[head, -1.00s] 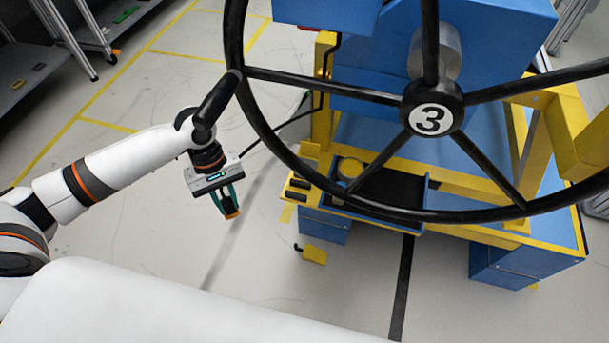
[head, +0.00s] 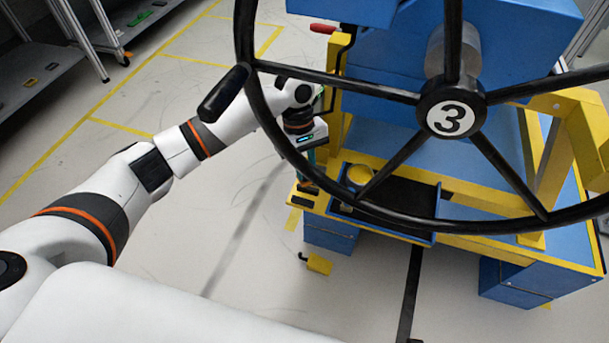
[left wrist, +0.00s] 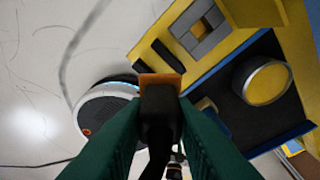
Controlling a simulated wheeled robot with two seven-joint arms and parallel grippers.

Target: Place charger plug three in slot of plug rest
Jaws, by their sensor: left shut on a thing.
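My left gripper (head: 310,165) is at the left yellow ledge of the module, partly hidden by the wheel rim and my arm. In the left wrist view, its green fingers (left wrist: 160,125) are shut on the charger plug (left wrist: 161,113), black with an orange-brown end. The yellow ledge (left wrist: 150,38) has black bars (left wrist: 165,54) and a grey square frame (left wrist: 198,28) with an opening; which part is the plug rest's slot I cannot tell. The plug end appears beside the bars; contact cannot be told. My right gripper is not in view.
A large black steering wheel (head: 409,96) marked 3 stands before the blue module, close to my left arm. A small yellow block (head: 319,264) is below.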

